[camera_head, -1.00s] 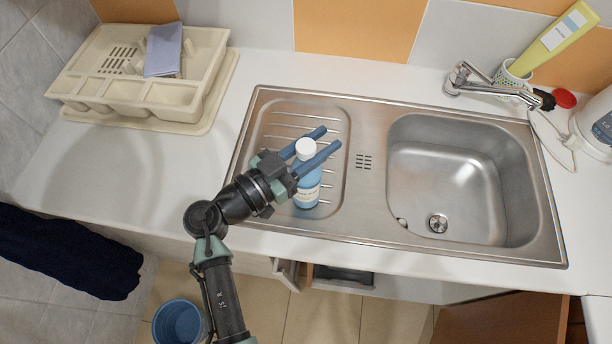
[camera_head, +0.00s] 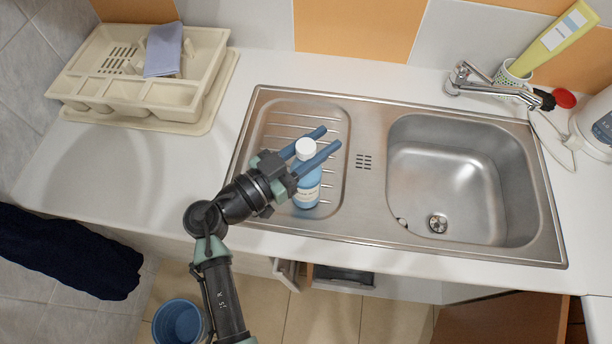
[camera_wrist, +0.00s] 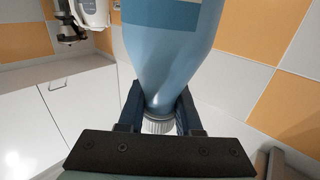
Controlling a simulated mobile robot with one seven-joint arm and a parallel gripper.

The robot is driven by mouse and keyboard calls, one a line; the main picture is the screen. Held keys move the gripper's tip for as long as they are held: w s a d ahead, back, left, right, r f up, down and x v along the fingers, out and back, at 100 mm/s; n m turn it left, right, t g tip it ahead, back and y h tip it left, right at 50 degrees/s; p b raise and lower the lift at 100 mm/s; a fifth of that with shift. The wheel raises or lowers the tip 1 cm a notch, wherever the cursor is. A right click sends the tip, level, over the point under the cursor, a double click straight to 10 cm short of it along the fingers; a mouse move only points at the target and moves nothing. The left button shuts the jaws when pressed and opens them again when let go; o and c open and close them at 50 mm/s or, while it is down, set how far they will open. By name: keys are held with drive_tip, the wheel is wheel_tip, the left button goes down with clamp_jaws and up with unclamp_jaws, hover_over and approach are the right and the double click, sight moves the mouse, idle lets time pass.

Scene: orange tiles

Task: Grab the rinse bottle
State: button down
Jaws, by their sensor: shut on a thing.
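The rinse bottle (camera_head: 307,188) is light blue with a white cap and a pale label. It stands upright on the ribbed drainboard of the steel sink in the head view. My gripper (camera_head: 318,147) reaches in from the left, with one blue finger on each side of the bottle's neck just below the cap. In the wrist view the bottle (camera_wrist: 170,55) fills the upper middle, and my gripper (camera_wrist: 160,108) is shut on its narrow neck. The cap (camera_wrist: 159,126) shows between the fingers.
A cream dish rack (camera_head: 140,75) with a grey-blue cloth stands at the back left. A yellow bottle (camera_head: 553,38) and a red-capped item (camera_head: 565,98) are at the back right.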

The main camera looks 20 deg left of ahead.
drive_tip(key=shift+r, duration=0.25)
